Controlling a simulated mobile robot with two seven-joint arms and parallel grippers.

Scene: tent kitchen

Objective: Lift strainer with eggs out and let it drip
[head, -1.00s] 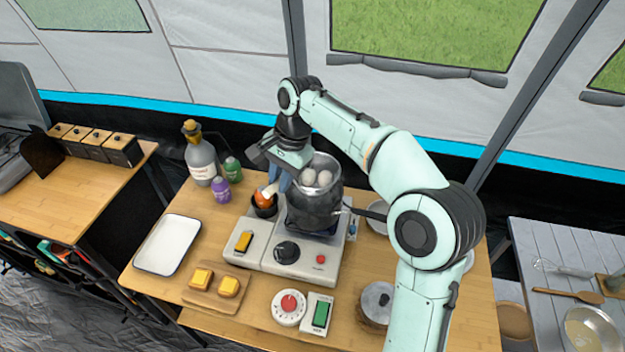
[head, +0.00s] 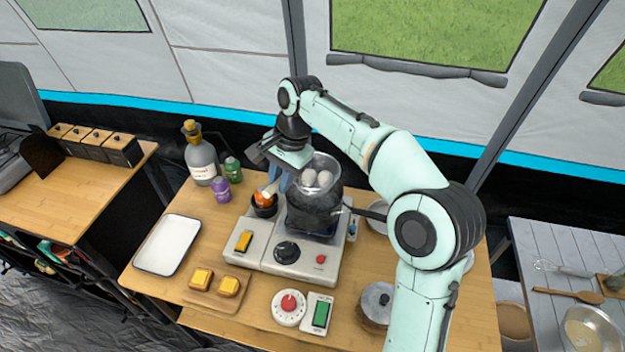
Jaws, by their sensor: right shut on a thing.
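The strainer (head: 326,164) is a wire basket at the mouth of the dark pot, with several pale eggs (head: 317,178) in it. The pot (head: 314,212) stands on the white stove (head: 290,255), its handle pointing right. My right gripper (head: 283,170) is at the strainer's left side, shut on the strainer's handle, which is mostly hidden by the gripper. The eggs show around the level of the pot's rim. I cannot tell whether the strainer still touches the pot. My left gripper is not in view.
An empty white tray (head: 168,245), a board with toast (head: 217,290) and a timer (head: 289,307) lie nearer.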

